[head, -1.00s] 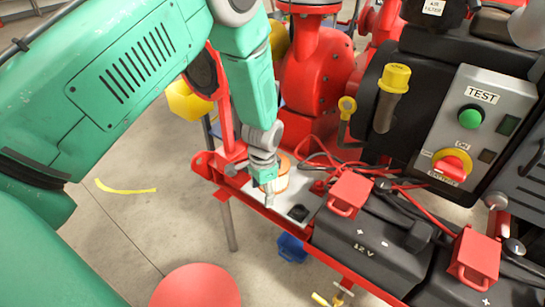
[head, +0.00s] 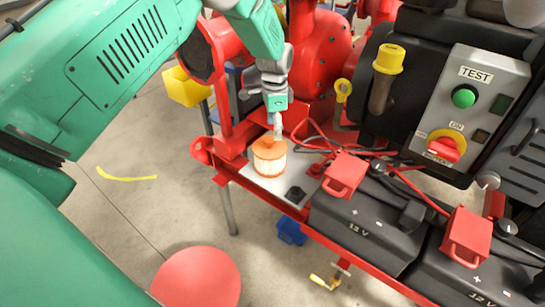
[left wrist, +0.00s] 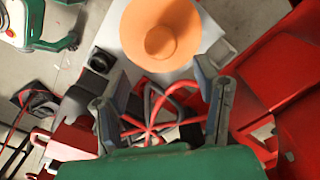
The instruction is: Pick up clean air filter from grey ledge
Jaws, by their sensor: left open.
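The clean air filter (head: 269,160), a cream cylinder with an orange top, stands upright on the grey ledge (head: 285,187) beside the batteries. In the left wrist view the filter's orange top (left wrist: 160,32) with its round knob lies beyond the fingertips. My left gripper (head: 273,125) points down just above and behind the filter in the head view. The wrist view shows its two fingers (left wrist: 162,85) spread apart with nothing between them. Whether a fingertip touches the filter cannot be told. My right gripper is not in view.
Black batteries (head: 365,222) with red terminal covers (head: 345,174) stand right of the ledge. Red and black cables (left wrist: 155,110) run close below my fingers. A red pump (head: 315,60) rises behind, and a control box (head: 465,105) stands at the right.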

